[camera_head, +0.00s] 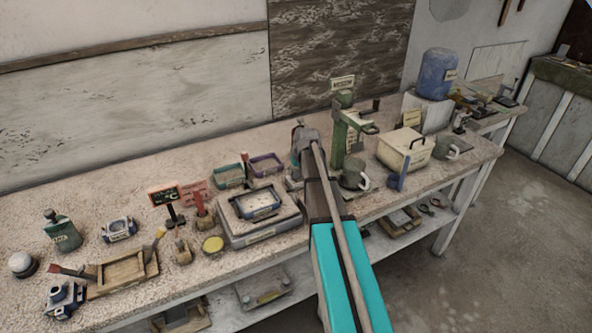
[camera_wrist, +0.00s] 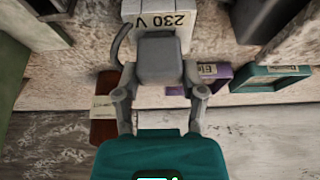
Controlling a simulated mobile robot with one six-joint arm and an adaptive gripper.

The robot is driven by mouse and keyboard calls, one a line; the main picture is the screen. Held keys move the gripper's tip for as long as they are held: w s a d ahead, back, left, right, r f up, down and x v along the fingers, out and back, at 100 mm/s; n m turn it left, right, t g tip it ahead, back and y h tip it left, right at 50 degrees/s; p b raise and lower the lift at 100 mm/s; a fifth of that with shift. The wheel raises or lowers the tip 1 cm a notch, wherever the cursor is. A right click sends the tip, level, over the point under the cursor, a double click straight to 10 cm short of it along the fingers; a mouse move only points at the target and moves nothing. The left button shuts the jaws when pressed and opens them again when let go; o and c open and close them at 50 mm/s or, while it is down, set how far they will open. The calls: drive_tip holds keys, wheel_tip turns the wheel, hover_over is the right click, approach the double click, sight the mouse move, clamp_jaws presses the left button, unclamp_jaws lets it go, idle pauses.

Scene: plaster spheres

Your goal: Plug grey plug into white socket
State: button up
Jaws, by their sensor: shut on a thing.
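The grey plug (camera_wrist: 160,62) is between the two fingers of my gripper (camera_wrist: 159,76) in the wrist view, and the gripper is shut on it. A grey cord (camera_wrist: 119,44) curves up on the plug's left side. The white socket (camera_wrist: 186,12), a box marked "230 V", is directly beyond the plug at the top of the wrist view. The plug overlaps the box's lower edge in the picture, and its contact face is hidden, so I cannot tell whether they touch. In the head view my gripper (camera_head: 300,143) is over the back of the bench, and my arm hides the area below it.
A purple tray (camera_head: 266,164) and a green tray (camera_head: 228,175) stand left of my gripper. A green stand (camera_head: 340,138) and a cream box (camera_head: 405,148) stand to the right. A scale-like box with a blue tray (camera_head: 255,202) is in front. The bench is crowded.

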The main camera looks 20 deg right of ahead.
drive_tip(key=shift+f, duration=0.2)
drive_tip(key=o, duration=1.2)
drive_tip(key=shift+r, duration=0.1)
drive_tip(key=shift+r+p, duration=1.9)
drive_tip(key=shift+r, duration=0.05)
